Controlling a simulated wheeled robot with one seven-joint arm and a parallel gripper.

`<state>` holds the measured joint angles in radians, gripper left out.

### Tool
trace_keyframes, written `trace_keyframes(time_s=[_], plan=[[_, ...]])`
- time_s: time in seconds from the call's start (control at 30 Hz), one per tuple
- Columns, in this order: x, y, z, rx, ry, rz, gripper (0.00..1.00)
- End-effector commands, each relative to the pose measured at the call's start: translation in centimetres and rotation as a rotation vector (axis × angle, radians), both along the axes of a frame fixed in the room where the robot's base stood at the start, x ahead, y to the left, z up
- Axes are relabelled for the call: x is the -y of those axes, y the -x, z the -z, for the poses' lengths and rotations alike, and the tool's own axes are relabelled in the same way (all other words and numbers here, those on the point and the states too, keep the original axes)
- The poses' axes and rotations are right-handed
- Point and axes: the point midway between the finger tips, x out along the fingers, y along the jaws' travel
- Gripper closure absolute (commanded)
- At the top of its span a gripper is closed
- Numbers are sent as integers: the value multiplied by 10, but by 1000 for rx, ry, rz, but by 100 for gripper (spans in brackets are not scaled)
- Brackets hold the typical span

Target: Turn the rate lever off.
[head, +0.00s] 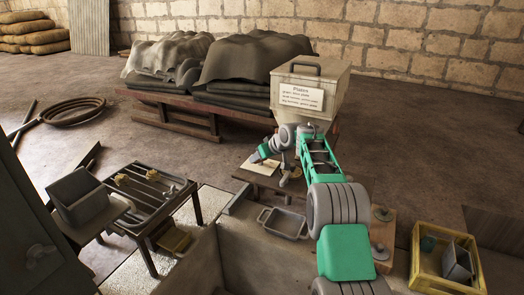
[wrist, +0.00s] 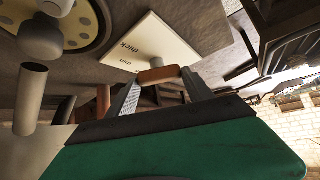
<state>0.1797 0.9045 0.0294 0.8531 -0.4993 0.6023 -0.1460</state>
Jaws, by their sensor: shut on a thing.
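In the wrist view a small brown grip (wrist: 158,74), which looks like the end of the rate lever, sits between the two grey fingers of my gripper (wrist: 160,84). The fingers are shut on it. Just beyond it is a pale plate (wrist: 155,42) lettered "thick" and what seems to be "thin"; the grip is at the "thin" edge. The rest of the lever is hidden. In the head view my gripper (head: 252,160) is low over the pale plate (head: 254,171), below the hopper box; its fingers and the lever are too small to make out.
A beige lidded box (head: 322,88) with a paper label stands behind my arm. A grey tray (head: 284,223) sits in front of the plate. A slatted metal table (head: 150,200) stands left, a yellow crate (head: 448,262) right. A round disc with holes (wrist: 75,22) is close in the wrist view.

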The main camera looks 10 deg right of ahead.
Motion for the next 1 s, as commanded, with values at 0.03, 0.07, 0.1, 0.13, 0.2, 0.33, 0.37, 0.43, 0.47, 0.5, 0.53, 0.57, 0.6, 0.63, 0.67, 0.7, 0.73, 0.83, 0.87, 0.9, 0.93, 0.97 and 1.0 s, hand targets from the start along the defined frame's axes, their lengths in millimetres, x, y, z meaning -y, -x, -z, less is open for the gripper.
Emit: trace_keyframes(time_s=[0.03, 0.07, 0.1, 0.13, 0.2, 0.33, 0.37, 0.43, 0.47, 0.5, 0.53, 0.57, 0.6, 0.63, 0.67, 0.7, 0.73, 0.83, 0.87, 0.9, 0.93, 0.97, 1.0], plan=[[2, -1, -8, -1, -1, -23, 80], [2, -1, -8, 1, -1, -39, 80], [2, -1, -8, 0, -1, -60, 80], [2, -1, -8, 1, -1, -74, 80], [2, -2, -9, 1, -2, -106, 80], [2, -4, -10, 4, -4, -161, 81], [2, -5, -11, 5, -4, -173, 80], [3, -6, -11, 6, -4, -197, 80], [3, -6, -11, 7, -5, -205, 80], [3, -7, -11, 8, -5, -217, 81], [3, -6, -11, 8, -5, -224, 80], [3, -6, -10, 8, -4, -232, 80], [4, -6, -10, 10, -3, -240, 80], [4, -6, -10, 10, -3, -246, 80], [4, -5, -9, 10, -2, -252, 80], [4, -5, -9, 11, -2, -258, 80], [4, -4, -8, 12, -1, -262, 80], [4, -3, -7, 12, 0, -269, 80], [4, -3, -6, 11, 1, -272, 80], [4, -3, -6, 11, 0, -274, 80], [4, -3, -5, 11, 1, -274, 80], [4, -2, -5, 10, 0, -275, 80], [4, -2, -5, 10, 0, -275, 80]])
